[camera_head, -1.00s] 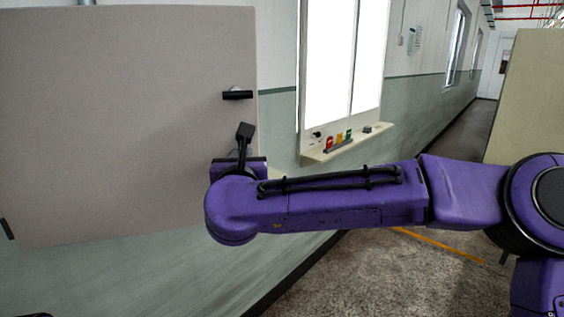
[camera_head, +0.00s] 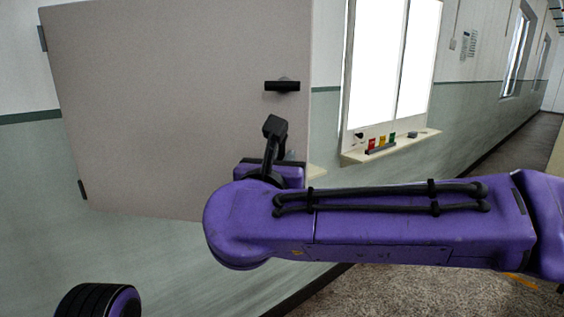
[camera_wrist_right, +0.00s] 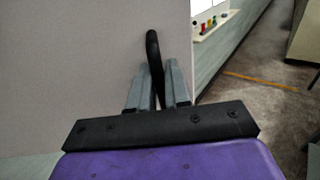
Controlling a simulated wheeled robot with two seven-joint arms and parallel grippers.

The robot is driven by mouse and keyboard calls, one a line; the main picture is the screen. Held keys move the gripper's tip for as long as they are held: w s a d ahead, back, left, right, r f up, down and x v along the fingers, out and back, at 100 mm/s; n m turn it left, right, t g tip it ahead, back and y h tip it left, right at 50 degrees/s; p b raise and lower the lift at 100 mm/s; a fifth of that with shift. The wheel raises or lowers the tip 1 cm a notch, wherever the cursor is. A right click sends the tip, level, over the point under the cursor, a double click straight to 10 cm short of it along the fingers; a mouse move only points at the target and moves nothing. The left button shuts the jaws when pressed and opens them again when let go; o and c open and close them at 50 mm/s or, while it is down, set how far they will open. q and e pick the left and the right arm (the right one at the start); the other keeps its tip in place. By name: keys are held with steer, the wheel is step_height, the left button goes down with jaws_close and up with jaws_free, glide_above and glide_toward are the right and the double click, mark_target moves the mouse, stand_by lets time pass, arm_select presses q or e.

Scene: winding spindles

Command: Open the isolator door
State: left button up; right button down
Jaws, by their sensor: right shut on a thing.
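The isolator door (camera_head: 170,100) is a flat beige-grey panel at the left of the head view, with dark hinge-like pieces on its left edge. It also fills the left of the right wrist view (camera_wrist_right: 70,60). A black handle (camera_head: 281,86) sits near its right edge. In the right wrist view my right gripper (camera_wrist_right: 156,82) is shut on a black door handle (camera_wrist_right: 152,48), close to the door's right edge. In the head view the wrist hides the fingers, below the upper handle. Whether the door stands ajar is unclear. My left gripper is not in view.
A bright window with a pale sill (camera_head: 390,147) stands to the right, with small red, yellow and green items on it. Green and white walls run back along a corridor. Open grey floor (camera_head: 430,285) lies at the lower right.

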steer(key=c, duration=1.3)
jaws_free()
steer(key=shift+c, duration=0.2)
steer(key=s+a+b, duration=0.2)
steer(key=s+b, duration=0.2)
steer(key=s, duration=0.6)
steer(key=shift+s, duration=0.2)
